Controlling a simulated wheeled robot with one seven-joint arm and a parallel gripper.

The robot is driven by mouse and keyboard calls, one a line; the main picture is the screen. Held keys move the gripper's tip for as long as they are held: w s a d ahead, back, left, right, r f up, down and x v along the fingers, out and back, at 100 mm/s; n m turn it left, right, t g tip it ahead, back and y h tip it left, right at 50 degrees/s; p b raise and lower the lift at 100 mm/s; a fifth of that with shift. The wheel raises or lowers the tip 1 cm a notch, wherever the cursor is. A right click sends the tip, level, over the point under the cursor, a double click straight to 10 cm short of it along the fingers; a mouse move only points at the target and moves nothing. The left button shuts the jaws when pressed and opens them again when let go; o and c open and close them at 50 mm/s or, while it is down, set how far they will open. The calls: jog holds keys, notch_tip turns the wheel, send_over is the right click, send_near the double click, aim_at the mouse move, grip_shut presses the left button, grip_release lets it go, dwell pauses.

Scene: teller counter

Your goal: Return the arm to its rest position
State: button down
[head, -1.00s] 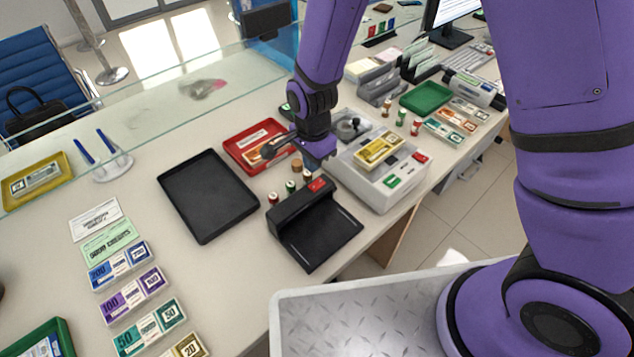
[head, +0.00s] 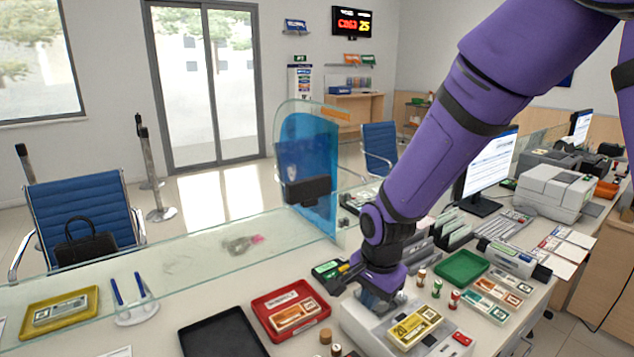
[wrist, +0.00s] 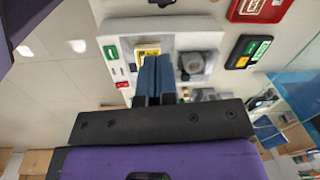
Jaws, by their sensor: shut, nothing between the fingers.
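My arm reaches down from the upper right in the head view, with its wrist low over the white counting machine (head: 378,333). In the wrist view my gripper (wrist: 157,62) has its two blue fingers together, with nothing between them. The fingers show in front of the white machine (wrist: 122,28), beside a round grey part on it. A yellow-banded note bundle (head: 415,325) lies on top of the machine; it is partly hidden behind the fingers in the wrist view. Whether the fingers touch the machine cannot be told.
A red tray (head: 270,331) with a note bundle is left of the machine, beside a black tray (head: 212,337). A green tray (head: 461,268) and small coin rolls lie to the right. A glass screen (head: 190,262) runs along the counter. A monitor (head: 487,178) stands behind right.

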jog(key=s+d+r+n+t, duration=0.1)
jog(key=s+d+r+n, duration=0.15)
jog(key=d+r, duration=0.45)
jog(key=s+d+r+n+t, duration=0.15)
jog(key=s+d+r, duration=0.3)
jog(key=r, duration=0.55)
jog(key=s+d+r+n+t, duration=0.2)
jog(key=s+d+r+n, duration=0.3)
jog(key=s, duration=0.7)
jog(key=d+r, duration=0.2)
jog(key=d, duration=0.1)
jog(key=shift+s+h, duration=0.3)
